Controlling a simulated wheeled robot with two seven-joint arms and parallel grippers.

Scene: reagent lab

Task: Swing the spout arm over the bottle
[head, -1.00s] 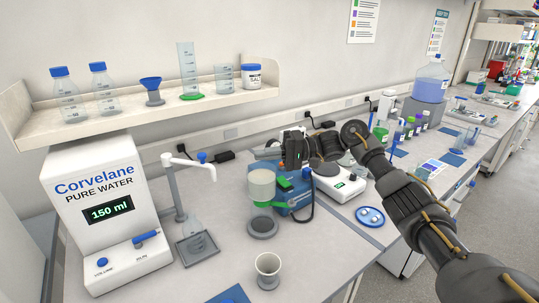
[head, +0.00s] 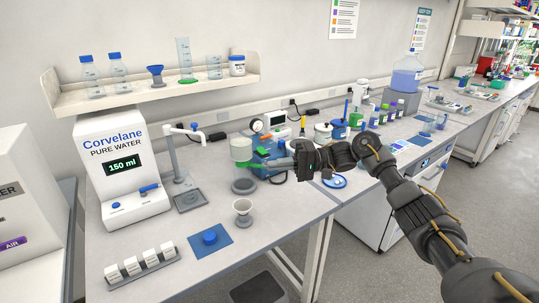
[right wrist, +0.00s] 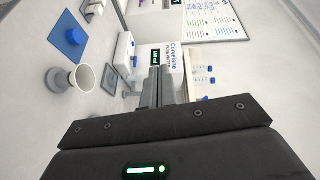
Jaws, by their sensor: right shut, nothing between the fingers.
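Two clear bottles with blue caps (head: 91,75) stand on the wall shelf. My right gripper (head: 266,164) is shut and empty, pointing left near the white and green container, well right of the spout. In the right wrist view its shut fingers (right wrist: 157,75) point toward the dispenser. My left gripper is out of view.
A white funnel-shaped cup (head: 242,210) and a blue cap on a blue mat (head: 224,251) stand at the front. A rack of small white boxes (head: 151,280) lies at front left. Blue equipment (head: 272,148) crowds the area behind my gripper.

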